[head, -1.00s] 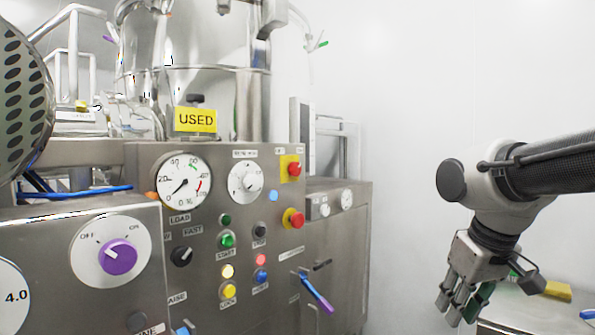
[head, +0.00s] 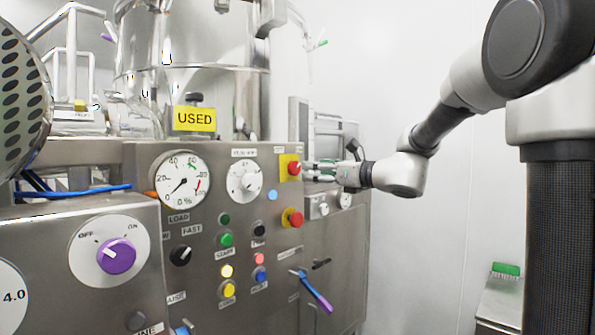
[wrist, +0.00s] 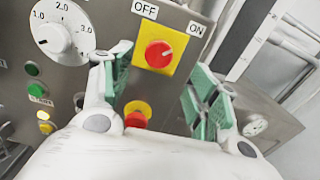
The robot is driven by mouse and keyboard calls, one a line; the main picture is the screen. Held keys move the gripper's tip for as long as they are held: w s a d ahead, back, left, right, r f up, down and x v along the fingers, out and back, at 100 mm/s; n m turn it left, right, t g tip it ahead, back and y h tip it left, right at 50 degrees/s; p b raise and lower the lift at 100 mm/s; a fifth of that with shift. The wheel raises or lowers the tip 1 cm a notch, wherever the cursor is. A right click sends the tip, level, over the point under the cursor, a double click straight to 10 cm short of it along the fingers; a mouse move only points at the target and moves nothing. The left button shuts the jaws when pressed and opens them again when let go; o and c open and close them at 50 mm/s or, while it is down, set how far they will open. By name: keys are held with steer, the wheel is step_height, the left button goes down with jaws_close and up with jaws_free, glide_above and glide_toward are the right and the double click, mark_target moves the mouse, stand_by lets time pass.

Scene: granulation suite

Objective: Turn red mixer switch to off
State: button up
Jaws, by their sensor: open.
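The red mixer switch (head: 293,168) is a round red knob on a yellow plate on the steel control panel. In the wrist view the red knob (wrist: 158,54) sits between labels OFF at upper left and ON at upper right. Its pale mark points up and right, toward the ON side. My gripper (head: 310,171) is open and empty, just right of the switch in the head view. In the wrist view my gripper (wrist: 162,75) has its green-padded fingers on either side of the knob, with gaps. I cannot tell how far the fingertips are from the panel.
A second red button (head: 293,218) on yellow sits below the switch. A white dial (head: 245,181) and a gauge (head: 182,181) lie to the left. A purple knob (head: 117,255) is on the nearer panel. A purple-handled lever (head: 317,294) sticks out lower down.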

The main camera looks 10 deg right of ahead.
mark_target(296, 169)
steer(key=shift+m, duration=0.3)
steer(key=x, duration=0.7)
steer(key=shift+w+a+f, duration=0.15)
steer(key=shift+w+a, duration=0.1)
steer(key=c, duration=1)
